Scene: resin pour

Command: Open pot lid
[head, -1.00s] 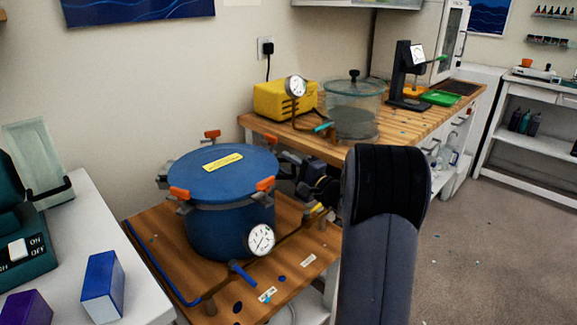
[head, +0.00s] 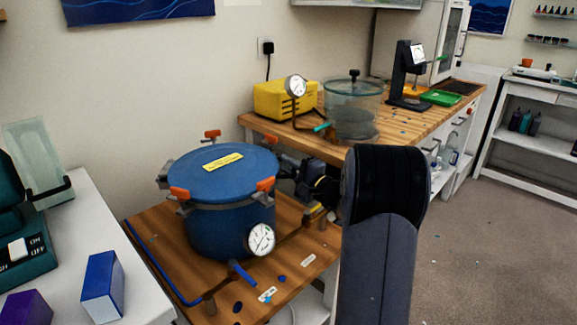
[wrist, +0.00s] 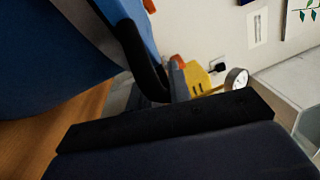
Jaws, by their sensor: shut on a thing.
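The blue pot (head: 215,230) stands on a wooden-topped stand. Its flat blue lid (head: 200,180) has a yellow label and sits level on it. Orange-tipped clamps show round the rim, at front left (head: 180,193), front right (head: 265,184) and back (head: 212,134). My gripper (head: 287,167) is at the right edge of the lid, shut on a clamp there that is mostly hidden. In the wrist view, black fingers of my gripper (wrist: 160,95) stand beside the blue rim, with a small orange tip (wrist: 178,61) near them.
A pressure gauge (head: 261,239) and a blue valve handle (head: 241,272) are at the pot's front. Behind, a wooden bench (head: 410,125) holds a yellow pump (head: 270,98) and a glass chamber (head: 352,105). A white table (head: 90,220) with a blue box stands left. Floor at right is open.

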